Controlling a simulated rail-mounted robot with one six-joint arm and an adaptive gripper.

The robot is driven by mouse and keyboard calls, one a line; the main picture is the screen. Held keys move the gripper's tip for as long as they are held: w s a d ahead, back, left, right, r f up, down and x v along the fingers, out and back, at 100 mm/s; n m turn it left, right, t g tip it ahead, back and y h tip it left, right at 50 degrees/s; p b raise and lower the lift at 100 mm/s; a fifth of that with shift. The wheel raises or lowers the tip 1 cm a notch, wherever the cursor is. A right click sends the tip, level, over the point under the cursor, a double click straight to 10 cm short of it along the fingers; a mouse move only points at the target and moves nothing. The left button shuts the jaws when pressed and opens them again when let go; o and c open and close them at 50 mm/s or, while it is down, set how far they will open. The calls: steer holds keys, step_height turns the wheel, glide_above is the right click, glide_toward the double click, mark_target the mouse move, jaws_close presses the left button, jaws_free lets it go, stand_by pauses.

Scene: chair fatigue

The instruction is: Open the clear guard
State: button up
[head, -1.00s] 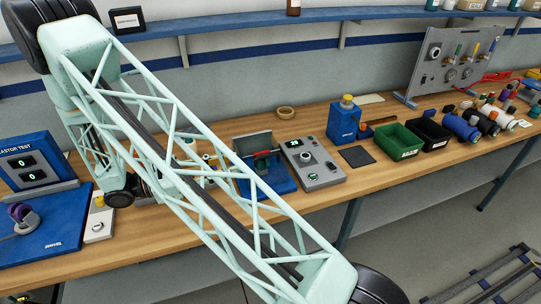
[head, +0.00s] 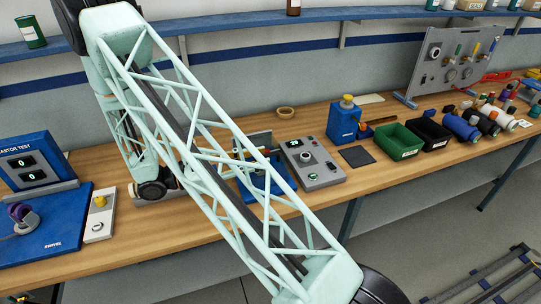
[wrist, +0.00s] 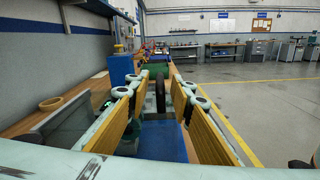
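A blue test fixture (head: 283,184) stands on the bench, partly hidden by my arm in the head view. A grey, see-through-looking panel (head: 262,139), which seems to be the clear guard, stands upright at its back. In the wrist view this panel (wrist: 62,121) is left of my gripper, apart from the fingers. My gripper (wrist: 160,92) is open, its yellow-padded fingers spread over the fixture's blue base (wrist: 164,142). A dark upright piece shows between the fingers; I cannot tell if they touch it. In the head view my arm largely hides the gripper.
A grey control box (head: 314,165) stands right of the fixture. Beyond it are a blue box (head: 343,122), a green bin (head: 398,141) and a black bin (head: 431,133). A tan ring (head: 285,112) lies behind. The caster test station (head: 40,160) is at left.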

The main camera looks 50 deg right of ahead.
mark_target(270, 155)
steer(key=shift+x, duration=2.1)
steer(key=shift+c, duration=0.2)
jaws_close()
